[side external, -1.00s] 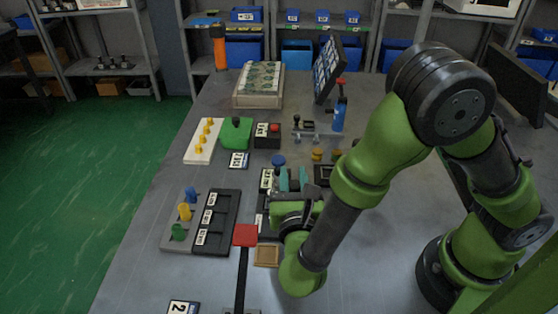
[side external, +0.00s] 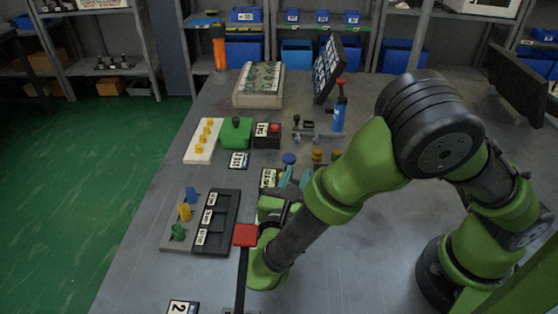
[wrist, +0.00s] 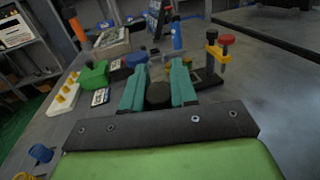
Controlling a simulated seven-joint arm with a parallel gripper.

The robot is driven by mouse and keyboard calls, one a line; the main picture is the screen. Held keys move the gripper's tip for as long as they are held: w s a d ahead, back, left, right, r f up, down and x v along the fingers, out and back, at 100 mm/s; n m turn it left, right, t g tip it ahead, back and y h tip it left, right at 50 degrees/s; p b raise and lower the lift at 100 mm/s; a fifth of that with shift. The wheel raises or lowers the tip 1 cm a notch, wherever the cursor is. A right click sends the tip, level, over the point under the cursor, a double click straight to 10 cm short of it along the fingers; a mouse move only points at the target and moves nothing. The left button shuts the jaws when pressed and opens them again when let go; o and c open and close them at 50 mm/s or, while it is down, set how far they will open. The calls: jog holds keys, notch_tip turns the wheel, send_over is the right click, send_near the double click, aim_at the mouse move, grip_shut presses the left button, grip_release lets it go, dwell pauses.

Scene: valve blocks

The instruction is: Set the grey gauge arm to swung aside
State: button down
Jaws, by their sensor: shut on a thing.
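My gripper (side external: 294,178) has teal fingers, low over the middle of the bench. In the wrist view my gripper (wrist: 158,90) is closed around a dark round-topped piece (wrist: 158,95) between the fingers. I cannot tell whether this piece belongs to the grey gauge arm; no grey arm shows clearly, and my gripper and wrist hide much of that spot. A blue round knob (side external: 289,158) stands just beyond the fingertips. The blue knob also shows in the wrist view (wrist: 137,58), just left of the fingers.
A green block (side external: 236,132) with a black knob and a dark box with a red button (side external: 268,135) stand behind. Gold knobs (side external: 317,154) are close to the right of the fingers. A red square plate (side external: 245,235) and a dark labelled rack (side external: 216,222) lie nearer.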

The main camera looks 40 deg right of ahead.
jog(key=c, duration=1.2)
grip_release()
jog(key=shift+s+f, duration=0.1)
jog(key=shift+f, duration=0.05)
jog(key=shift+o, duration=0.2)
